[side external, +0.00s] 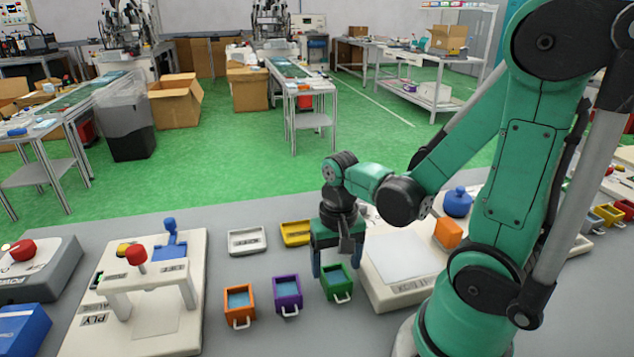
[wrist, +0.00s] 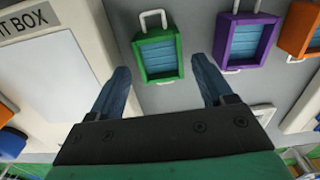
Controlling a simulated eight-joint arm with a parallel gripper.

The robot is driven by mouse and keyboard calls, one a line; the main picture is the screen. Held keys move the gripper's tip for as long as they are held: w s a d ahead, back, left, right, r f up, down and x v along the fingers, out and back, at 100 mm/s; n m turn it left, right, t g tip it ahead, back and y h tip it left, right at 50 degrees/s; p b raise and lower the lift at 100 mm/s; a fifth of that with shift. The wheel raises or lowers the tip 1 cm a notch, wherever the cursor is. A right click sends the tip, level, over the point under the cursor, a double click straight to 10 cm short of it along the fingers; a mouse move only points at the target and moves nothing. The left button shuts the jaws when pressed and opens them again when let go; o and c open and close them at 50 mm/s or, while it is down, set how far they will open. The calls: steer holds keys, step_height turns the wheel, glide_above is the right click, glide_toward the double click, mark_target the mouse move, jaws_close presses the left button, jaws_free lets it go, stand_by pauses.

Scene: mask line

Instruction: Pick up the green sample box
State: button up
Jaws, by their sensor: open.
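The green sample box (side external: 337,281) stands on the grey table, with a white handle at its front and blue content inside. In the wrist view the green box (wrist: 144,58) lies ahead of and between my fingertips, with its handle pointing away. My gripper (side external: 334,272) hangs downward just behind and partly beside the box, its blue fingers apart. In the wrist view the gripper (wrist: 162,75) is open with nothing between its fingers. I cannot tell from the side whether a finger touches the box.
A purple box (side external: 287,294) and an orange box (side external: 239,305) stand left of the green one. A white panel (side external: 398,256) with an orange block (side external: 448,233) is close on the right. Yellow (side external: 296,233) and white (side external: 247,241) trays lie behind. A white press stand (side external: 183,320) is at left.

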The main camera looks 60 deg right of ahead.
steer(key=shift+f, duration=1)
steer(key=c, duration=1)
